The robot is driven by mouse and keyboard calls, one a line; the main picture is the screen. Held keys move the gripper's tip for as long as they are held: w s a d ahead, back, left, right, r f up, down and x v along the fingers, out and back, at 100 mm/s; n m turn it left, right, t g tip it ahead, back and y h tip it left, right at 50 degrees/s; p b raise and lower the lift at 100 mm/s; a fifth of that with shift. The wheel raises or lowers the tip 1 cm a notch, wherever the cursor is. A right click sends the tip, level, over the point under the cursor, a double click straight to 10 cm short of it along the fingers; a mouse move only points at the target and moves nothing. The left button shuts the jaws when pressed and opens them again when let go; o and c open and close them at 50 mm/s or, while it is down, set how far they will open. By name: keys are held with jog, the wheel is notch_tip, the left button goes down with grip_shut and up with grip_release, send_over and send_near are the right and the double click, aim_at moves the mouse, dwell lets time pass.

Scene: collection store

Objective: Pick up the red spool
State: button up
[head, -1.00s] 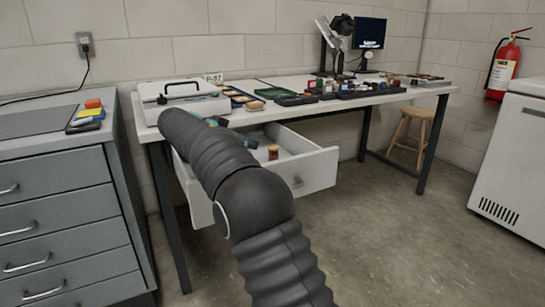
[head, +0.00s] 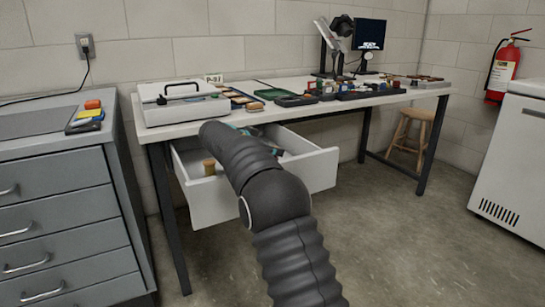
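The white drawer (head: 318,172) under the table is pulled open. A tan, yellowish spool (head: 209,167) stands upright in its left part, just left of my arm. No red spool shows now; the area right of the tan spool is covered by my dark ribbed arm. My arm reaches over the drawer from the lower right. Small teal bits at the arm's far end appear to be my gripper (head: 279,152). Its fingers are hidden behind the arm, so I cannot see whether they hold anything.
The white worktable (head: 225,128) carries a white case (head: 182,106), several trays and a monitor (head: 369,34). A grey drawer cabinet (head: 62,190) stands left, a stool (head: 410,135) under the table's right end, a white chest (head: 513,150) at right. The floor in front is clear.

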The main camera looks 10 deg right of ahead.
jog(key=c, duration=1.1)
jog(key=shift+c, duration=0.2)
